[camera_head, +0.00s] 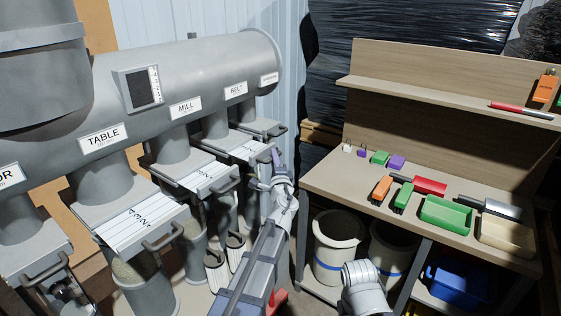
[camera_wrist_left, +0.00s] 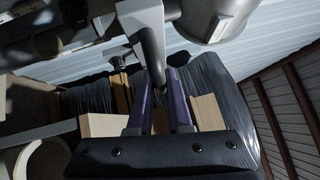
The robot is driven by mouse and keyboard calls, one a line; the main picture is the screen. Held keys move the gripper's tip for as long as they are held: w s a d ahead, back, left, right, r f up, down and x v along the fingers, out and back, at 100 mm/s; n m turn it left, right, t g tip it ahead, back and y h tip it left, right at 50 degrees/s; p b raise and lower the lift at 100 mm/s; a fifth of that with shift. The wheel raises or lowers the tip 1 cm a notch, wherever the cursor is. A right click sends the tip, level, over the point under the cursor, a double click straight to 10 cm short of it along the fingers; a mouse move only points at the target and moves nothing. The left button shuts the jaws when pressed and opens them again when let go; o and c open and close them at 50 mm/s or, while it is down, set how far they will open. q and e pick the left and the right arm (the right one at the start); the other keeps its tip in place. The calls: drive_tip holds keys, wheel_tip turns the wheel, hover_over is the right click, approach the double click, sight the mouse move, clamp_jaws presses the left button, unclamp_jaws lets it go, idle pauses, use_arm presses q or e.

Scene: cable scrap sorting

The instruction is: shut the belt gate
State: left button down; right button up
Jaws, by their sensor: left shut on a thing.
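The belt gate (camera_head: 247,149) is a pale plate with dark marks, standing out under the pipe labelled BELT (camera_head: 236,90). My left gripper (camera_head: 277,158) is at the front of this gate and shut on its handle. In the left wrist view the purple fingers of my left gripper (camera_wrist_left: 160,100) close around the end of a grey bar, the gate handle (camera_wrist_left: 152,50). The fingers partly hide the handle in the head view. My right gripper is out of view; only part of my right arm shows at the bottom.
The mill gate (camera_head: 205,176) and table gate (camera_head: 140,228) stand out to the left, with handles. The last gate (camera_head: 262,127) is just behind. A bench (camera_head: 335,178) with tools and trays stands right, bins (camera_head: 338,262) below it.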

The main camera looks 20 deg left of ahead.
use_arm(q)
drive_tip(key=shift+w+a, duration=0.25)
drive_tip(key=shift+a, duration=0.45)
drive_tip(key=c, duration=0.8)
unclamp_jaws()
drive_tip(key=shift+c, duration=0.2)
drive_tip(key=shift+s+d, duration=0.1)
drive_tip(key=shift+s, duration=0.05)
drive_tip(key=b+v, duration=0.1)
drive_tip(key=v, duration=0.6)
drive_tip(key=shift+s, duration=0.25)
drive_tip(key=shift+d+f, duration=0.1)
drive_tip(key=shift+d, duration=0.1)
